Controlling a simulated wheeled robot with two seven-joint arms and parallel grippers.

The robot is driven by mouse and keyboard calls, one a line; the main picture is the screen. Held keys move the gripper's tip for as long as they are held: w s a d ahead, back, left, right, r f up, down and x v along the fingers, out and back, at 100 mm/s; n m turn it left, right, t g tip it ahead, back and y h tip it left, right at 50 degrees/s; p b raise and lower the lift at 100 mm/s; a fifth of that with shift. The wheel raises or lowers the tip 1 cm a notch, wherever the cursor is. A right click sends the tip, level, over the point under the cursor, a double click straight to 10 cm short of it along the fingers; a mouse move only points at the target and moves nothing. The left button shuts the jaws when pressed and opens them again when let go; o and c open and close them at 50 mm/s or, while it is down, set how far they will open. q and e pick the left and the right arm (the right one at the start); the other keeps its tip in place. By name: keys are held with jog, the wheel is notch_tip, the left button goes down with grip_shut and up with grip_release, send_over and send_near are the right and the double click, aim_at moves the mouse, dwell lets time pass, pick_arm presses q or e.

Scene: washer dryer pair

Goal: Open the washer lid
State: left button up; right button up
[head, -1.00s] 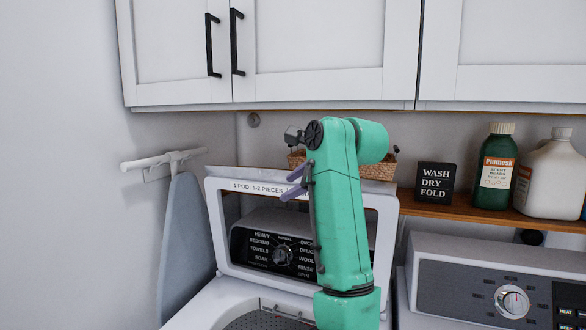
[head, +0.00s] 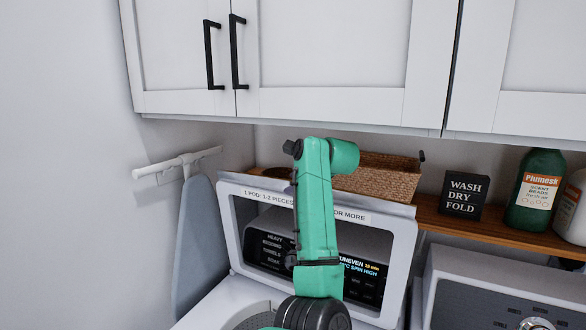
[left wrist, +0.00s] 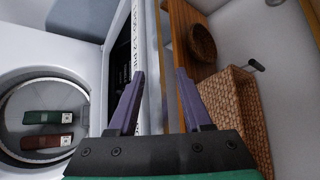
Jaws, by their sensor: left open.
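The washer lid (head: 402,245) stands raised and tilted back at the rear of the washer (head: 205,305). The control panel (head: 275,245) shows through its window. My left arm crosses in front of the lid, and its gripper is mostly hidden behind the arm near the lid's top edge. In the left wrist view my left gripper (left wrist: 158,80) is open, with purple fingers spread. The lid's labelled edge (left wrist: 140,60) shows between and beyond the fingers; I cannot tell whether they touch it. The open washer drum (left wrist: 38,85) holds a green and a reddish item. My right gripper is not in view.
A wooden shelf (head: 425,216) behind the washer carries a wicker basket (head: 380,182), a black sign (head: 464,195) and a green bottle (head: 536,190). Cabinets (head: 320,60) hang above. An ironing board (head: 200,240) hangs at left. The dryer (head: 490,295) stands at right.

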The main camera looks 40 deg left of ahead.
pick_arm(q)
jog(key=shift+a+f, duration=0.15)
jog(key=shift+s, duration=0.25)
jog(key=shift+c, duration=0.2)
jog(key=shift+w, duration=0.1)
grip_shut()
jog(key=shift+d, duration=0.2)
dwell(0.7)
